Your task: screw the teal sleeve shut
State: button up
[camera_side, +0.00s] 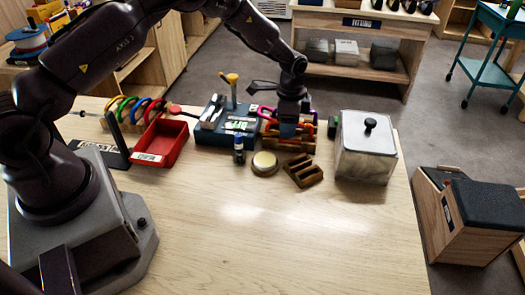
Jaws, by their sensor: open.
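A wooden rack (298,147) near the back middle of the table holds several carabiners, with magenta (265,112) and orange-red (270,127) ones showing at its left. My gripper (289,120) points down over the rack, in among the carabiners, with its jaws open. A small blue-teal patch (288,131) shows just below the gripper. It may be the teal sleeve, but it is too small to tell. The gripper covers much of that spot, so I cannot tell whether the fingers touch the sleeve or how far it is turned.
Left of the rack are a dark blue box (226,132), a red tray (162,143) and a stand of coloured carabiners (134,110). In front are a small bottle (239,151), a round tin (265,164) and a slotted wooden block (304,171). A lidded canister (366,152) stands right. The front table is clear.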

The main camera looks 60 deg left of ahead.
jog(key=shift+w+a, duration=0.45)
jog(key=shift+r, duration=0.1)
jog(key=shift+r, duration=1.3)
jog(key=shift+s+d, duration=0.1)
jog(key=shift+s+d, duration=0.4)
jog(key=shift+d, duration=0.05)
jog(key=shift+f, duration=0.15)
